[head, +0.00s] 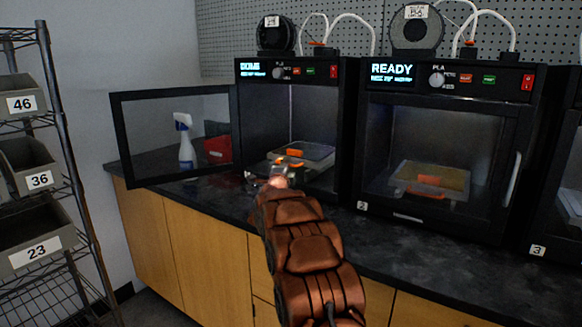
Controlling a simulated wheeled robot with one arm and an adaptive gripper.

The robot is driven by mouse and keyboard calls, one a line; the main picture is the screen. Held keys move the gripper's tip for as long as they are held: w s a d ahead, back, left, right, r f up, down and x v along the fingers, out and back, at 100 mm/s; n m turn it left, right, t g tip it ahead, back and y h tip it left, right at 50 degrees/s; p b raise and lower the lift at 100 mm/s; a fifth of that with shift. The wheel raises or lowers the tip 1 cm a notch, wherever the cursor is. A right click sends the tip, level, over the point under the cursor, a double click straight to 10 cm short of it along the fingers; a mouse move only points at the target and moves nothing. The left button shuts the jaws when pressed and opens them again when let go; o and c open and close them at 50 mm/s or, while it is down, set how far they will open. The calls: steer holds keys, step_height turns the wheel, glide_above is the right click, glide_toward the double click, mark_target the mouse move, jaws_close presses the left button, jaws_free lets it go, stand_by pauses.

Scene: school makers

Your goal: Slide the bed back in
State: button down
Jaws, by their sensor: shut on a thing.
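The bed (318,156) is a pale plate inside the left printer (290,110), whose front is open. Orange printed pieces lie on the bed. The bed reaches toward the printer's front opening; how far it sticks out is hard to tell. My gripper (277,174) is at the bed's front left edge and is shut on it, with my copper-coloured arm coming up from below. The fingertips are small and partly hidden by my own wrist.
The left printer's framed door (175,180) is swung wide open to the left, with a spray bottle (186,142) and a red box (217,149) seen through it. The middle printer (440,150) is closed and reads READY. A bin rack (40,150) stands at the left.

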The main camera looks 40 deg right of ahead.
steer(key=shift+d+r, duration=0.15)
steer(key=shift+r, duration=0.05)
steer(key=c, duration=1.2)
jaws_free()
steer(key=shift+d+f, duration=0.1)
steer(key=shift+f, duration=0.1)
steer(key=shift+c, duration=0.2)
steer(key=shift+v, duration=6.05)
steer(key=shift+w+r, duration=0.1)
